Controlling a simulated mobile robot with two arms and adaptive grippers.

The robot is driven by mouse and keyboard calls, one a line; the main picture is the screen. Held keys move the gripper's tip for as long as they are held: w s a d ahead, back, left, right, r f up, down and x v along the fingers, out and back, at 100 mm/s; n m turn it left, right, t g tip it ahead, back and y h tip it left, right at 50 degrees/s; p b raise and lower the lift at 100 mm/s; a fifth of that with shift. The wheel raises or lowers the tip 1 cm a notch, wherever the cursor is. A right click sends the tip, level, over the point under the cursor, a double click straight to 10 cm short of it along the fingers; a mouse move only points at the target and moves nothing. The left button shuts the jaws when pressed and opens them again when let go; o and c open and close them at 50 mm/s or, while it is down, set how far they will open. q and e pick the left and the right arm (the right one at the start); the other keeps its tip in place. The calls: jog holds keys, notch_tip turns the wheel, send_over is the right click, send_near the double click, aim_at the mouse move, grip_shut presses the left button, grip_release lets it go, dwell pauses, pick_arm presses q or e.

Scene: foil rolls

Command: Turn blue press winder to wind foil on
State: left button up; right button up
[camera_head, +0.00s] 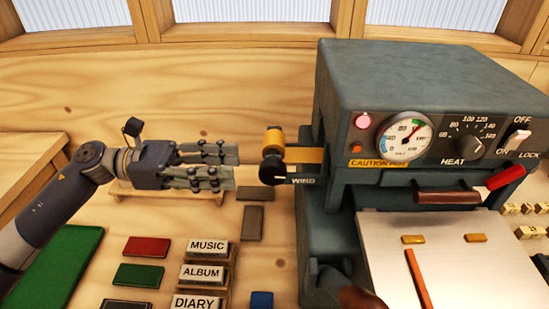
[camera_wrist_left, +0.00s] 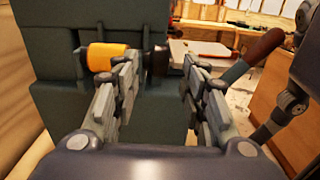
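The press (camera_head: 430,80) is a dark blue-green machine at the right in the head view. On its left side is a black winder knob (camera_head: 272,169), marked WIND, with a gold foil roll (camera_head: 275,140) just above it. A gold foil strip (camera_head: 305,155) runs from there into the press. My left gripper (camera_head: 237,167) is open and empty, to the left of the knob and apart from it, pointing at it. In the left wrist view, the dark knob (camera_wrist_left: 157,61) appears ahead between the fingers, and the gold roll (camera_wrist_left: 107,57) is partly behind the left finger. My right gripper is not in view.
Label blocks (camera_head: 207,246) reading MUSIC, ALBUM and DIARY stand below my left gripper. Red (camera_head: 146,247) and green (camera_head: 139,275) covers lie nearby. A brown-handled lever (camera_wrist_left: 262,50) shows at the right in the wrist view. The wooden surface left of the knob is mostly clear.

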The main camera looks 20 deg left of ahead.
aim_at(261, 165)
pick_arm(q)
jog(key=p+x, duration=0.3)
jog(key=x, duration=0.4)
jog(key=shift+w+d+r, duration=0.1)
jog(key=shift+d+r, duration=0.05)
jog(key=shift+d, duration=0.15)
jog(key=shift+w+d+p, duration=0.1)
jog(key=shift+d+p, duration=0.25)
jog(key=shift+d, duration=0.25)
jog(key=shift+w+d, duration=0.15)
jog(key=shift+d, duration=0.05)
grip_shut()
